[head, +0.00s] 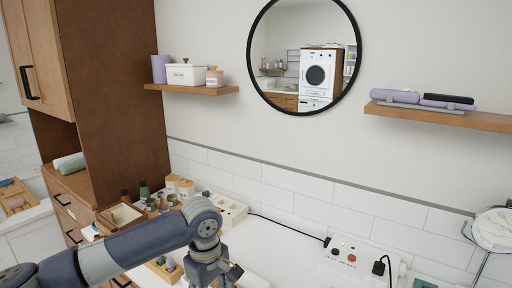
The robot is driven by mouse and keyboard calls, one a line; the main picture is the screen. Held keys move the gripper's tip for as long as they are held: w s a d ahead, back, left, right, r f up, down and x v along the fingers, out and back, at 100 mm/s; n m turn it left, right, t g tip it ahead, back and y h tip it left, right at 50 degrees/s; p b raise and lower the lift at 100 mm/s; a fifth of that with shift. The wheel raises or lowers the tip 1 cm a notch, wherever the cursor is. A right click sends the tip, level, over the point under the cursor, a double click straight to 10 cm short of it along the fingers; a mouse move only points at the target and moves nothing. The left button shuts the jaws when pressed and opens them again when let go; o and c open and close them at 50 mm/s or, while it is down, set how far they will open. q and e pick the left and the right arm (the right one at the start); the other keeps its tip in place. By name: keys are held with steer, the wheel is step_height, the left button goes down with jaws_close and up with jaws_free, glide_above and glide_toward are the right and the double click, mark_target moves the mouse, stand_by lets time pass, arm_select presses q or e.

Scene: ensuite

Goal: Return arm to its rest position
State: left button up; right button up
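My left arm (130,245) comes in from the lower left and reaches over the white counter. It bends down at the wrist joint (203,215). My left gripper (228,276) points downward at the bottom edge of the picture. Its fingertips are small and partly cut off, so I cannot tell whether it is open or shut, or whether it holds anything. My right arm and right gripper do not show.
Jars and bottles (160,195) and an open wooden box (122,215) crowd the counter behind my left arm. A white tray (230,211) lies behind the wrist. A socket box (358,262) with a plug and a round mirror (494,229) stand right. Counter between is clear.

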arm_select(q)
steer(key=s+d+f+m+t+h, duration=0.1)
steer(key=s+d+f+m+h, duration=0.4)
steer(key=s+d+f+m, duration=0.6)
steer(key=s+a+f+m+t+y, duration=0.1)
steer(key=s+a+f+y, duration=0.2)
steer(key=s+a, duration=0.6)
steer(key=s+a+f+t+y, duration=0.1)
steer(key=s+a+f+y, duration=0.15)
steer(key=s+a, duration=0.7)
steer(key=s+a+f+x, duration=0.1)
steer(key=s+x, duration=0.1)
steer(key=x, duration=1.1)
steer(key=s+a+x, duration=0.1)
steer(key=s+x, duration=0.1)
steer(key=x, duration=1)
steer(key=s+a+f+g, duration=0.2)
steer(key=s+a+f, duration=0.1)
steer(key=s+f, duration=1.4)
steer(key=shift+a+m, duration=0.25)
steer(key=shift+m, duration=0.05)
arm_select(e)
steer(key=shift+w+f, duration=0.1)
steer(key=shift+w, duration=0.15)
